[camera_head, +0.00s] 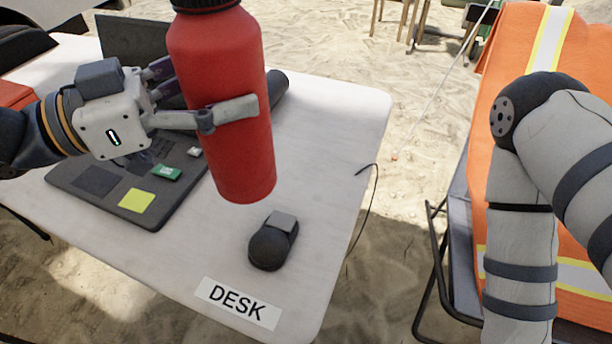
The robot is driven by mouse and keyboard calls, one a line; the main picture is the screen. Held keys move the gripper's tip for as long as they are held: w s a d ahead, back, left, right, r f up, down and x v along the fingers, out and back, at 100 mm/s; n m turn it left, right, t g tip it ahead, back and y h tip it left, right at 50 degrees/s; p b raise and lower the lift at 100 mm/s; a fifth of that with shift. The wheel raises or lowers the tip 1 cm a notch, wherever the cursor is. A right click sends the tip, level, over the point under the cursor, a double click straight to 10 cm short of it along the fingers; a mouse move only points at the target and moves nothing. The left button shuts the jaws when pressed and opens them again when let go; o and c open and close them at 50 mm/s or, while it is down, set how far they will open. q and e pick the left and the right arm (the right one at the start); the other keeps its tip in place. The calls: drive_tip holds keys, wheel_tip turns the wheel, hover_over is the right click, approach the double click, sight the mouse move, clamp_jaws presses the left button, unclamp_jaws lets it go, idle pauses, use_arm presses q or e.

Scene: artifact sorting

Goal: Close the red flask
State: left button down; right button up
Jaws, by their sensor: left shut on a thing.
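The red flask (223,95) is upright in the upper left middle of the head view, held above the desk. My left gripper (245,108) is shut on the body of the red flask, with one finger across its near side. A black cap or collar (205,4) shows at the flask's top, cut off by the frame edge, so I cannot tell if it is fully closed. My right arm comes in at the right, but its gripper is out of the picture.
The white desk (340,110) has a "DESK" label (238,303) at its front edge. A black mouse (272,243) lies below the flask. An open laptop (100,190) with a yellow note (136,200) is at left. A cot with orange cloth (515,50) stands at right.

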use_arm(q)
drive_tip(key=shift+r, duration=0.1)
drive_tip(key=w+d+f+b, duration=0.3)
drive_tip(key=w+d+f, duration=0.4)
drive_tip(key=w+f, duration=0.2)
drive_tip(key=shift+w+d, duration=0.25)
drive_tip(key=shift+w, duration=0.75)
use_arm(e)
drive_tip(key=shift+g, duration=0.9)
drive_tip(key=s+f, duration=0.4)
